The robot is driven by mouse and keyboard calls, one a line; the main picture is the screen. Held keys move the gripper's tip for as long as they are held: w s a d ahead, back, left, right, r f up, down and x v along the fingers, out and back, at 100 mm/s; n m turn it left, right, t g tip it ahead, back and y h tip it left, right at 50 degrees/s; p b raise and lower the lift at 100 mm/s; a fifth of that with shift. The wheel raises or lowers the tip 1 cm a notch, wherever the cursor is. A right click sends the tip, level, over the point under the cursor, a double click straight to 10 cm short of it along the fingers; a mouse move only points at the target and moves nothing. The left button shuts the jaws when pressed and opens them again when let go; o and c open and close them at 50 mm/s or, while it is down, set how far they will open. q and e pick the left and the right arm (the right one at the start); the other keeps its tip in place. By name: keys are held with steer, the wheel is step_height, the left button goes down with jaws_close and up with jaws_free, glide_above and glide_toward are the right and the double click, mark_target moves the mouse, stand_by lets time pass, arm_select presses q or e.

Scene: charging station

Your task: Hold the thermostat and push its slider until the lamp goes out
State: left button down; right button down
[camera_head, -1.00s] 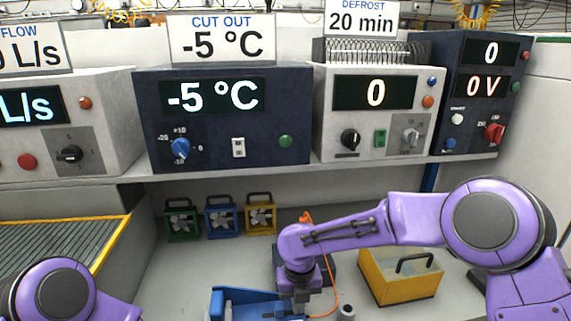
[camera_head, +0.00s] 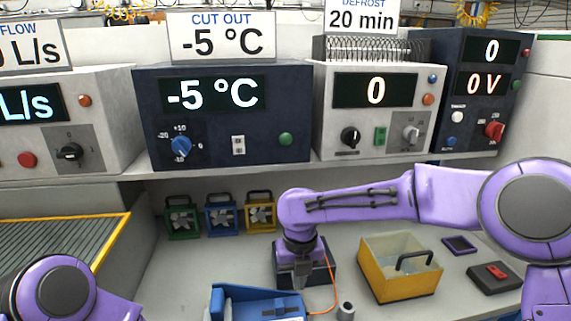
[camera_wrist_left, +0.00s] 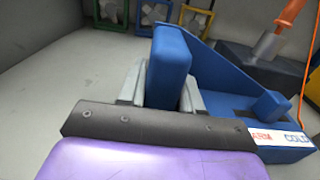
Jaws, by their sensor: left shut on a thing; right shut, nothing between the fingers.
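The blue thermostat (camera_head: 255,304) lies on the bench at the bottom middle of the head view. In the left wrist view its upright blue block (camera_wrist_left: 170,65) stands between the fingers of my left gripper (camera_wrist_left: 162,88), which is shut on it. A small blue slider tab (camera_wrist_left: 272,103) stands near the WARM/COLD label (camera_wrist_left: 280,137). My left gripper is out of the head view. My right gripper (camera_head: 303,280) is shut and empty, pointing down just behind the thermostat. A round green lamp (camera_head: 286,139) is on the CUT OUT unit; I cannot tell whether it is lit.
A dark box (camera_head: 326,268) with an orange cable is partly hidden by my right gripper. A yellow bin (camera_head: 400,280), a red-switch box (camera_head: 495,277) and a small grey cylinder (camera_head: 346,310) lie to the right. Several small fans (camera_head: 221,217) line the back.

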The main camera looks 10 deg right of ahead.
arm_select(q)
steer(key=c, duration=0.7)
jaws_free()
